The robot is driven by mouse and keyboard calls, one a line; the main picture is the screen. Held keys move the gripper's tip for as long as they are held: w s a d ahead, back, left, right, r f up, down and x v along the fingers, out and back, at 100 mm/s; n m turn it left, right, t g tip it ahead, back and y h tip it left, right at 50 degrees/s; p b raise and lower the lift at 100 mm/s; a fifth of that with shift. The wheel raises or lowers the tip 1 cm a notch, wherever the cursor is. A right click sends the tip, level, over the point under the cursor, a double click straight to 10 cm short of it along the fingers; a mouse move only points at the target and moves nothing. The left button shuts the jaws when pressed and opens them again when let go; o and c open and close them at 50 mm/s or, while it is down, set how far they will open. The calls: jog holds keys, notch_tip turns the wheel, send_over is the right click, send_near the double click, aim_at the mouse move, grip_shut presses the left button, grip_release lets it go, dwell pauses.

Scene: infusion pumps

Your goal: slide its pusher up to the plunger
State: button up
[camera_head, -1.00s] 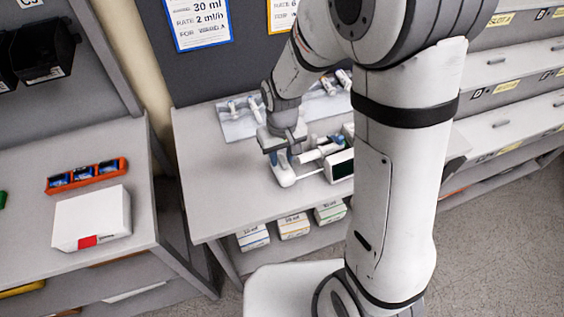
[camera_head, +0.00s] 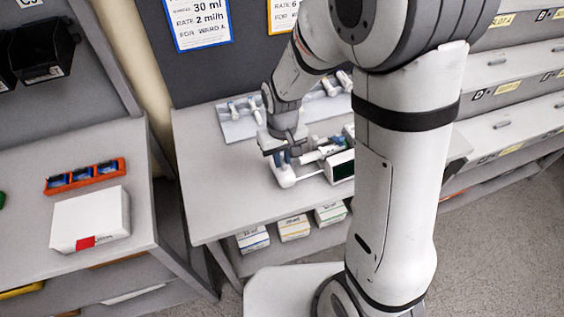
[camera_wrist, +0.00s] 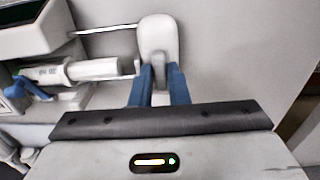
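The syringe pump is on the table; its dark-screened housing (camera_head: 341,166) shows in the head view and its grey body (camera_wrist: 35,28) at the upper left of the wrist view. A white syringe (camera_wrist: 85,70) lies along it, its plunger end pointing right. The pusher (camera_wrist: 158,38) is a white rounded block on a thin metal rod, beside the plunger end; a small gap seems to separate them. My gripper (camera_wrist: 160,78) has its blue fingers close together on either side of the pusher's near part and appears shut on it. The pusher's foot (camera_head: 284,178) shows below my gripper (camera_head: 280,158) in the head view.
A grey tray (camera_head: 240,126) with several syringes lies behind the pump. Labelled boxes (camera_head: 294,227) stand on the shelf below. The left table holds an orange rack (camera_head: 86,176) and a white box (camera_head: 90,220). The table's front left is clear.

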jog(key=shift+c, duration=0.8)
jog(key=shift+d, duration=0.1)
jog(key=shift+w+d, duration=0.25)
jog(key=shift+d, duration=0.6)
jog(key=o, duration=0.6)
jog(key=shift+w, duration=0.1)
jog(key=shift+c, duration=0.2)
jog(key=shift+r, duration=0.1)
